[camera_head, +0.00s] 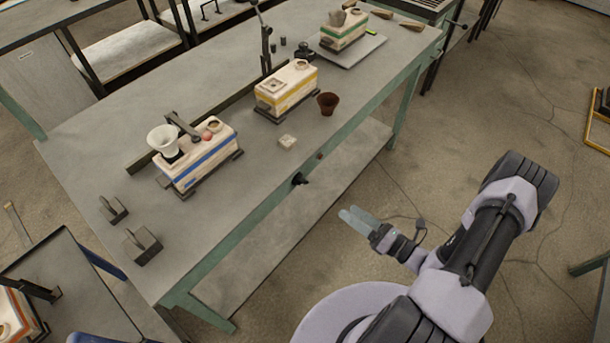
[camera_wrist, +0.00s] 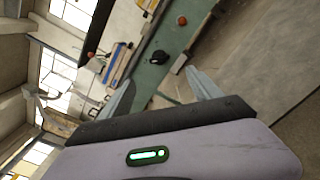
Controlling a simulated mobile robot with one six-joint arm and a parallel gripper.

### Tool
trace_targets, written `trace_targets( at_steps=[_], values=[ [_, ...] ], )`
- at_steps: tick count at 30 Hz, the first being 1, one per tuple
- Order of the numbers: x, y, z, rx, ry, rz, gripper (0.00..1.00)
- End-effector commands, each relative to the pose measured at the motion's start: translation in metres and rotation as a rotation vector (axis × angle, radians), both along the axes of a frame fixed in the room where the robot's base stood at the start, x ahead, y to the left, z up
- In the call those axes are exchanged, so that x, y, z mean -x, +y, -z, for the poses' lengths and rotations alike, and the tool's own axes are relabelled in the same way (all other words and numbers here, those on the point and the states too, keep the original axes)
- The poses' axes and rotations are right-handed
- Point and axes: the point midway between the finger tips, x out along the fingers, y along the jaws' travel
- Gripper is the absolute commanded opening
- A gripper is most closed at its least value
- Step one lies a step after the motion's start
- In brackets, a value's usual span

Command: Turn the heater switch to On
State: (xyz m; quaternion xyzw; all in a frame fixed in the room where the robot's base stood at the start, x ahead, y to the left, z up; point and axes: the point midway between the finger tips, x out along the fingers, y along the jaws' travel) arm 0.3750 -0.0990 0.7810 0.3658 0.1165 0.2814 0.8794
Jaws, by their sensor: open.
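A black switch knob (camera_head: 300,179) sits on the green front edge of the workbench (camera_head: 233,214); I take it as the heater switch. Its setting is too small to read. The knob also shows in the wrist view (camera_wrist: 160,58), ahead of and between my fingers. A small reddish-brown round button (camera_head: 319,155) is on the same edge, to the right of the knob; it shows in the wrist view too (camera_wrist: 182,20). My gripper (camera_head: 350,213) is open and empty, in front of the bench edge and to the right of the knob, apart from it.
On the bench stand a blue-striped box (camera_head: 205,162) with a white funnel (camera_head: 163,140), a yellow-striped box (camera_head: 287,92), a green-striped box (camera_head: 345,32) and a brown cup (camera_head: 328,103). Two dark metal blocks sit at the near left end. The floor around my arm is clear.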

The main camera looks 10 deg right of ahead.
Motion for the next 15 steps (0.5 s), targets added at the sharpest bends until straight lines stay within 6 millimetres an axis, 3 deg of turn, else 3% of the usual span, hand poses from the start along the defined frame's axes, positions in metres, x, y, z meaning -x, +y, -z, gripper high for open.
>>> trace_targets(
  at_steps=[15],
  values=[
    [-0.112, 0.085, 0.002, 0.003, -0.003, -0.013, 0.73]
  ],
)
